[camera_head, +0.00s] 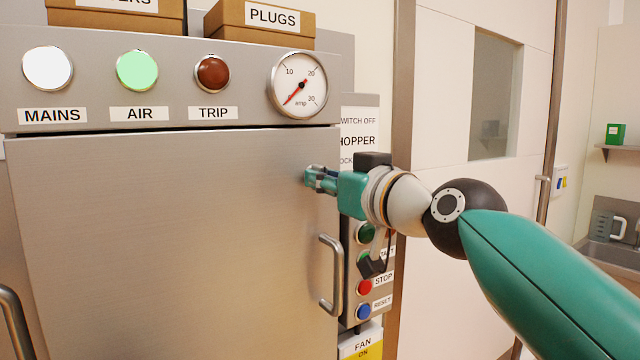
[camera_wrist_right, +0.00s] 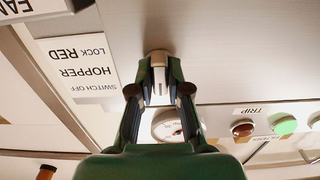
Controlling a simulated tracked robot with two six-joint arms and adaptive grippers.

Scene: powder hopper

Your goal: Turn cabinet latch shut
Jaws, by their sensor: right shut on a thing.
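The cabinet door (camera_head: 170,235) is a brushed-metal panel with a bar handle (camera_head: 329,275) at its right edge; it sits closed against its frame. My right gripper (camera_head: 313,179) is at the door's upper right, above the handle. In the right wrist view its two fingers (camera_wrist_right: 158,88) are shut on the small pale metal latch (camera_wrist_right: 158,72), one finger on each side. The latch's round base meets the door face. In the head view my fingers mostly hide the latch, and I cannot tell how far it is turned. My left gripper is not in view.
Above the door are the MAINS (camera_head: 48,68), AIR (camera_head: 137,70) and TRIP (camera_head: 211,72) lamps and an amp gauge (camera_head: 298,84); AIR is lit green. A button panel (camera_head: 383,272) stands close right, under my wrist. Boxes (camera_head: 262,22) sit on top.

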